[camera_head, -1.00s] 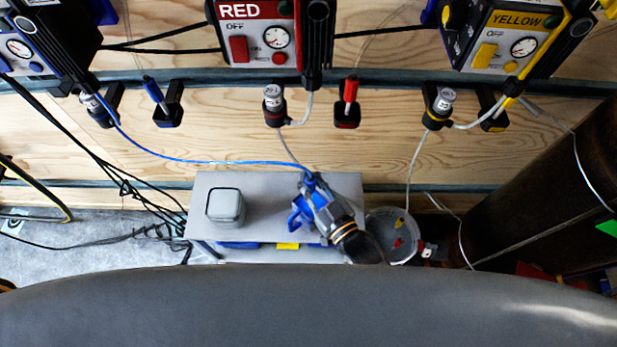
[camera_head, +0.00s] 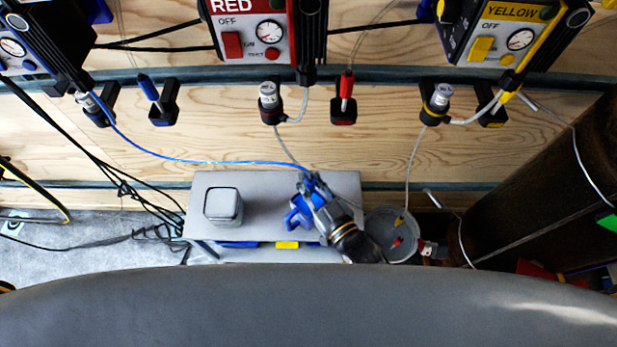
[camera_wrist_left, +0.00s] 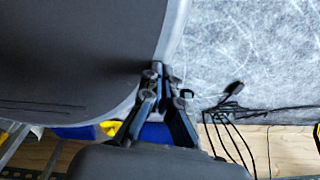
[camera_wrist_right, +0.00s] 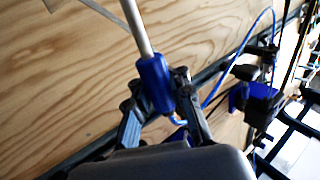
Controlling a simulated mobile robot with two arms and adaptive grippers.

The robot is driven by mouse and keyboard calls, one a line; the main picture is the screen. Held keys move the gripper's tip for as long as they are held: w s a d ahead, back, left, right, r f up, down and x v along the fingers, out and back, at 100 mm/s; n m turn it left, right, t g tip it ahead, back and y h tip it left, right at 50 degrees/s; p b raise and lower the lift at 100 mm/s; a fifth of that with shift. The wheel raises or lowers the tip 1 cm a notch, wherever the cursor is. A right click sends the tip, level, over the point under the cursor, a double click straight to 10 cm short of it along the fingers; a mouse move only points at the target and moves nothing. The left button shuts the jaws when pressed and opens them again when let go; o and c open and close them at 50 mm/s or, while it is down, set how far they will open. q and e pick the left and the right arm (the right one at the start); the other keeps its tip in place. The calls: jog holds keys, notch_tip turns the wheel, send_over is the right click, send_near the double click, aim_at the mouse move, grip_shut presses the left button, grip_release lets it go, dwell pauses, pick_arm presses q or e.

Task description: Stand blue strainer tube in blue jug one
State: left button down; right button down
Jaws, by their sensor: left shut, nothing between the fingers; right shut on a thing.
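The blue strainer tube shows in the right wrist view as a blue grip (camera_wrist_right: 155,84) with a pale rod (camera_wrist_right: 137,28) running up out of frame. My right gripper (camera_wrist_right: 160,90) is shut on the blue grip; in the head view this gripper (camera_head: 312,186) is above the grey cart top. A blue shape (camera_head: 297,216) beside and under it looks like the blue jug, partly hidden by the gripper. I cannot tell whether the tube is inside it. My left gripper (camera_wrist_left: 160,75) is shut and empty in the left wrist view, beside a dark grey rounded surface.
The grey cart top (camera_head: 265,190) carries a square grey canister (camera_head: 222,206) on its left. A clear bucket (camera_head: 377,220) with red and yellow pieces stands right of the cart. A blue hose (camera_head: 190,160) runs to my right gripper. Pump boxes, including a red one (camera_head: 252,40), line the wall.

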pick_arm(q)
jog(key=shift+s+f+b, duration=0.1)
jog(key=shift+f+b, duration=0.25)
jog(key=shift+f, duration=0.15)
pick_arm(e)
jog(key=shift+f, duration=0.65)
jog(key=c, duration=1.4)
grip_release()
jog(key=shift+a, duration=0.1)
jog(key=shift+o, duration=1.4)
jog(key=shift+w+a, duration=0.1)
pick_arm(q)
jog(key=shift+w+a+f, duration=0.15)
jog(key=shift+w+f, duration=0.1)
jog(key=shift+f, duration=0.05)
pick_arm(e)
jog(key=v, duration=0.8)
pick_arm(q)
jog(key=shift+s+r, duration=0.15)
jog(key=shift+s, duration=0.05)
jog(key=shift+d, duration=0.25)
jog(key=shift+p, duration=0.3)
pick_arm(e)
jog(key=shift+r, duration=0.1)
